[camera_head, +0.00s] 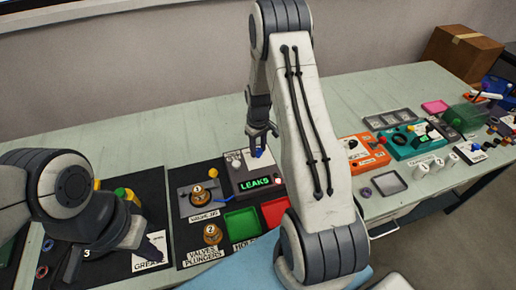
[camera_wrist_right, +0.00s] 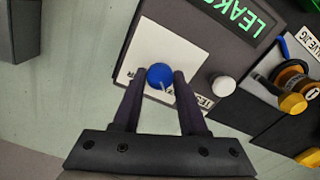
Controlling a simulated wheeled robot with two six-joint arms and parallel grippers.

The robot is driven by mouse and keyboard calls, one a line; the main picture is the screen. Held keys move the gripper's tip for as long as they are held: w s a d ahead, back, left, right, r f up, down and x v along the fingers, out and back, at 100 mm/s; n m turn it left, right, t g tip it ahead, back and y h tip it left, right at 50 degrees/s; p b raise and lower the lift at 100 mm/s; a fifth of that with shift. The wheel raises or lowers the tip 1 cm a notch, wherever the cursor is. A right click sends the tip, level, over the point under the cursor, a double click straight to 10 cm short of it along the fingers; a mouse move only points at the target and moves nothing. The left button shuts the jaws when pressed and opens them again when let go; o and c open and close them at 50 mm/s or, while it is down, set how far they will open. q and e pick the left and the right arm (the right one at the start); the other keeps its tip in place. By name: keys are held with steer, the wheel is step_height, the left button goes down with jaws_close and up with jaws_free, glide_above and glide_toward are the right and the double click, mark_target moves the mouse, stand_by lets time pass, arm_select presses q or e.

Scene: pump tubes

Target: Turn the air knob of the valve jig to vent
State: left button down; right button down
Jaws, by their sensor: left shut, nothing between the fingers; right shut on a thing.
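The valve jig (camera_head: 184,204) is a dark plate with a brass valve marked 1 (camera_head: 199,196). In the right wrist view, this valve (camera_wrist_right: 288,78) has a yellow knob (camera_wrist_right: 293,103) beside it. My right gripper (camera_head: 262,143) is over this box. In the right wrist view, its fingers (camera_wrist_right: 160,80) are shut on a round blue knob (camera_wrist_right: 159,74) with a pale pointer, on a white plate. My left gripper (camera_head: 74,264) is shut and empty at the lower left, over the dark mat.
A white knob (camera_wrist_right: 223,86) stands close to my right fingers on the box. A green tray (camera_head: 242,223) and a red tray (camera_head: 274,211) lie in front. Orange (camera_head: 364,152) and teal (camera_head: 411,141) devices stand to the right. The bench's back left is clear.

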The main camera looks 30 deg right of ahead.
mark_target(258, 150)
steer(key=shift+r, duration=0.1)
stand_by(0.4)
steer(key=shift+c, duration=2.2)
jaws_free()
step_height(258, 150, up, 10)
steer(key=b, duration=0.1)
steer(key=shift+r, duration=0.2)
